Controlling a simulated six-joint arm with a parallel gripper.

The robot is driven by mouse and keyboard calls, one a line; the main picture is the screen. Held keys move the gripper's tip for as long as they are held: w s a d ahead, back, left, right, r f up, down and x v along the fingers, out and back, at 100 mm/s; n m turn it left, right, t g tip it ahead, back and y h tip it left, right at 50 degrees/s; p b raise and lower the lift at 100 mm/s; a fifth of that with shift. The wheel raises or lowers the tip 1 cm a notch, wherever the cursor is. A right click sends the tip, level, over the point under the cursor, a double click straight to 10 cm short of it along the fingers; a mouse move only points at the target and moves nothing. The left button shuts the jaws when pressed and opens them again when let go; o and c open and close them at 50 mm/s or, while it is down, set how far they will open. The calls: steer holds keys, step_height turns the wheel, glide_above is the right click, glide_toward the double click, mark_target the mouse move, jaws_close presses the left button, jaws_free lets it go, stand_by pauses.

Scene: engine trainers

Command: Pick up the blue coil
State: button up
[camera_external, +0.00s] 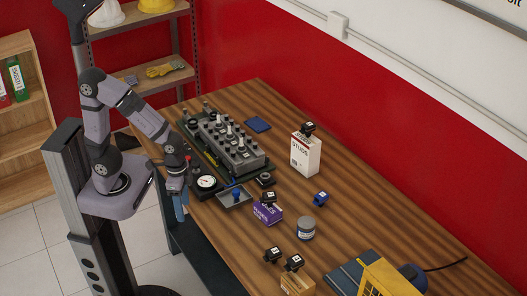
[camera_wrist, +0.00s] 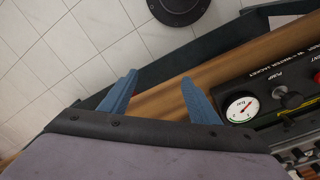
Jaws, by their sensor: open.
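The blue coil (camera_external: 320,198), a small blue block with a pale label, sits on the wooden table right of the purple box. It is not visible in the wrist view. My gripper (camera_external: 181,210) hangs at the table's left edge, well to the left of the coil. In the wrist view my gripper (camera_wrist: 160,78) shows two blue fingers spread apart with nothing between them.
The engine trainer (camera_external: 230,145) with its gauge (camera_wrist: 242,109) is beside my gripper. A tray (camera_external: 228,201) holds a small blue part. Near the coil stand a purple box (camera_external: 266,215) topped by a black coil (camera_external: 268,197), and a grey jar (camera_external: 306,229). A white carton (camera_external: 305,157) stands farther back.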

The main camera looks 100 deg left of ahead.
steer(key=w+a+r+n+t+h+b, duration=0.15)
steer(key=w+n, duration=0.25)
steer(key=w, duration=0.5)
steer(key=w+a+r+n+t+h+b, duration=0.1)
steer(key=w+a+r+n+t, duration=0.2)
steer(key=w, duration=0.7)
steer(key=w+a+r+n+h+b, duration=0.1)
steer(key=w+a+r+n, duration=0.3)
steer(key=w, duration=0.5)
steer(key=w+a+f+n+t+h+b, duration=0.1)
steer(key=w+a+n+t+h+b, duration=0.15)
steer(key=w+a+n, duration=0.4)
steer(key=w+a+f+n+t+h+b, duration=0.2)
steer(key=w+a+n+t, duration=0.15)
steer(key=a+n, duration=0.55)
glide_toward(322, 195)
steer(key=shift+r+n+p+x, duration=0.15)
steer(key=shift+p+x, duration=0.1)
steer(key=shift+x, duration=0.45)
steer(key=shift+r+n+p+x, duration=0.1)
steer(key=shift+r+p+x, duration=0.1)
steer(key=shift+x, duration=0.5)
steer(key=shift+w+d+f+y+p, duration=0.3)
steer(key=shift+w+d+f+p, duration=0.15)
steer(key=shift+w+d+f, duration=0.5)
steer(key=shift+x, duration=1.15)
steer(key=shift+w+r, duration=0.1)
steer(key=c, duration=1.2)
